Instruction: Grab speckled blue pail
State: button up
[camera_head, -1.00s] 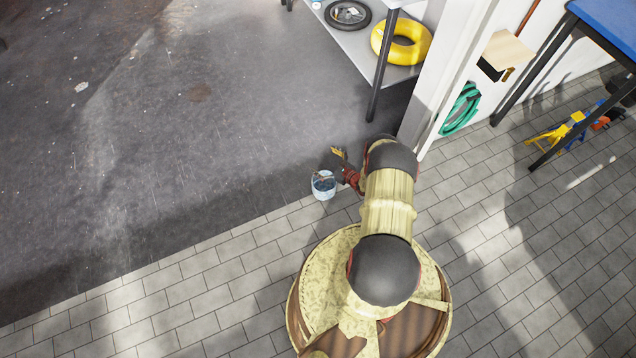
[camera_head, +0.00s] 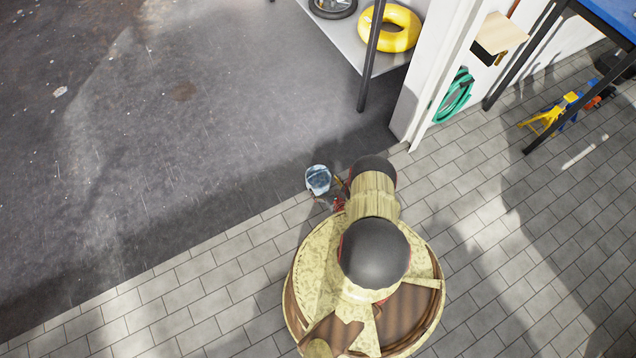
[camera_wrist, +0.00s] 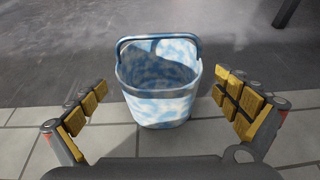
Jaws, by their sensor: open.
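The speckled blue pail (camera_wrist: 160,105) stands upright on the floor in the wrist view, white with blue blotches. Its blue handle arches over the far side of the rim. My gripper (camera_wrist: 160,112) is open, with its yellow-padded fingers spread to the left and right of the pail. The pail is ahead of my gripper, and no finger visibly touches it. In the head view the pail (camera_head: 318,179) sits near the border between tile and dark floor. My gripper (camera_head: 328,196) is just below it there, small and partly hidden by my arm.
A shelf with a yellow ring (camera_head: 390,28) and a wheel stands at the back. A white wall post (camera_head: 420,85), a green hose (camera_head: 455,95) and a blue-topped table (camera_head: 610,15) are to the right. Dark floor to the left is clear.

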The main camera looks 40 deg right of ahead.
jog(key=b+x, duration=0.1)
jog(key=x, duration=0.3)
jog(key=shift+s+f, duration=0.1)
jog(key=shift+c, duration=1.3)
jog(key=c, duration=1.1)
